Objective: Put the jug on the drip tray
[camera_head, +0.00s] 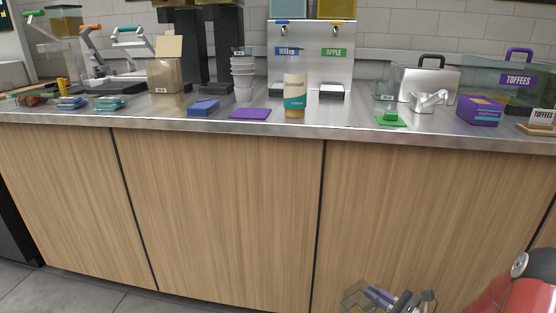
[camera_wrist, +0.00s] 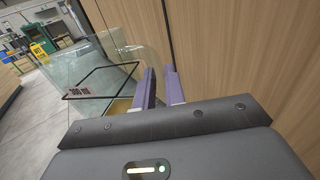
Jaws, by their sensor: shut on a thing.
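My gripper (camera_head: 385,297) is low in front of the cabinet doors, well below the counter top. In the wrist view its purple fingers (camera_wrist: 160,88) are closed on the near side of a clear glass jug (camera_wrist: 118,68). The jug has a black-framed "300 ml" label and something yellowish near its bottom. The jug also shows dimly at the bottom of the head view (camera_head: 354,296), tilted in that picture. The area under the other tap is partly hidden by a cup.
A tall cream and teal cup (camera_head: 294,96) stands in front of the dispenser. A purple mat (camera_head: 249,114), blue block (camera_head: 203,107) and green mat (camera_head: 391,120) lie along the counter's front.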

